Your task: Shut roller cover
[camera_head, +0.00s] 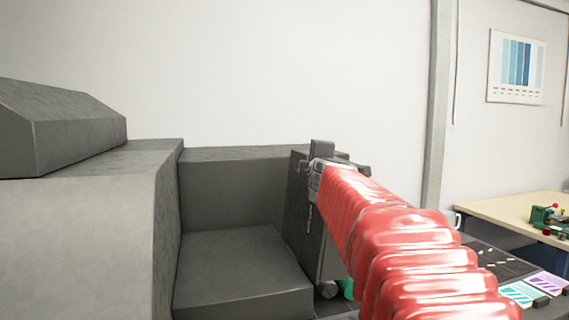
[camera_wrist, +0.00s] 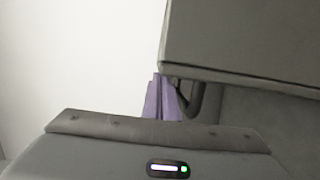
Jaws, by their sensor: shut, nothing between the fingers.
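A large grey machine (camera_head: 100,225) fills the left and middle of the head view. It has a sloped grey upper block (camera_head: 65,128) and an open, box-like recess (camera_head: 240,270). I cannot tell for certain which part is the roller cover. In the wrist view a big grey panel (camera_wrist: 245,45) with a straight lower edge hangs at the upper right, with a dark curved bar (camera_wrist: 196,100) under it. My gripper (camera_wrist: 163,97) is shut and empty, its purple fingers close beside that bar; contact is unclear. In the head view, my wrist end is at the recess's right side.
A pale workbench (camera_head: 515,212) with a green device (camera_head: 550,216) stands at the right. A dark surface with coloured cards (camera_head: 525,293) lies below it. A striped chart (camera_head: 517,68) hangs on the white wall. The space above the recess is clear.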

